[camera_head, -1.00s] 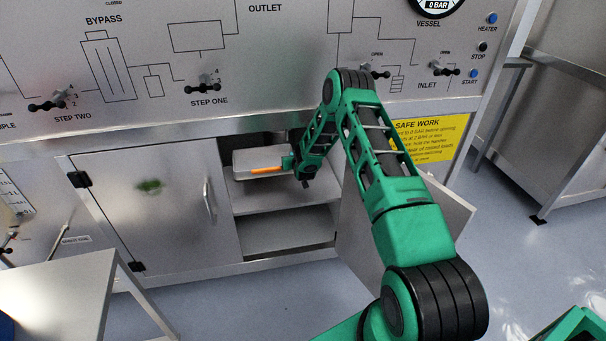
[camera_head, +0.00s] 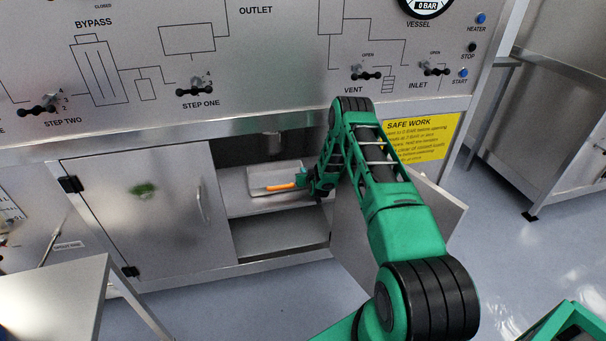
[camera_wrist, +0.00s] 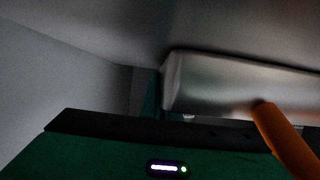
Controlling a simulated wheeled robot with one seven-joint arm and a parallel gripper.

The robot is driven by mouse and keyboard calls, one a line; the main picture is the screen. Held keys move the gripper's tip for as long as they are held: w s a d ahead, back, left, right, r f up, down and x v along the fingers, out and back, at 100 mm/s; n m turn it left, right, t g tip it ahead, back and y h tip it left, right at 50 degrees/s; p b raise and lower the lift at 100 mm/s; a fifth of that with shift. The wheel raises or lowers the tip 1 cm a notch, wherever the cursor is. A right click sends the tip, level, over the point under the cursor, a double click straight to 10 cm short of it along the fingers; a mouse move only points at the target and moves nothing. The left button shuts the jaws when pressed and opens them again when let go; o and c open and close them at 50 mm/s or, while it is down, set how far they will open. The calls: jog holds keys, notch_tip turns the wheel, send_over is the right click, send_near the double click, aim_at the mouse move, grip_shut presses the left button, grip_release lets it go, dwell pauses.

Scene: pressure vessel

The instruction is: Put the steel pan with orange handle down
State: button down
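The steel pan (camera_head: 272,175) is inside the open cabinet bay, low over the upper shelf (camera_head: 245,207). I cannot tell whether its underside touches the shelf. Its orange handle (camera_head: 285,187) points right, toward my gripper (camera_head: 303,180). My gripper appears shut on the handle's end; its fingertips are too small to see clearly. In the wrist view the pan's metal side (camera_wrist: 235,85) fills the upper right, and the orange handle (camera_wrist: 288,142) runs down to the lower right corner.
The left cabinet door (camera_head: 140,205) is shut. The right door (camera_head: 440,205) stands open beside my arm. A lower shelf (camera_head: 265,243) is empty. A cylindrical fitting (camera_head: 270,146) hangs above the pan. A white table (camera_head: 60,290) stands at the lower left.

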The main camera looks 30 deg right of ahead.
jog(key=c, duration=2)
grip_release()
jog(key=v, duration=1.2)
jog(key=shift+r, duration=0.1)
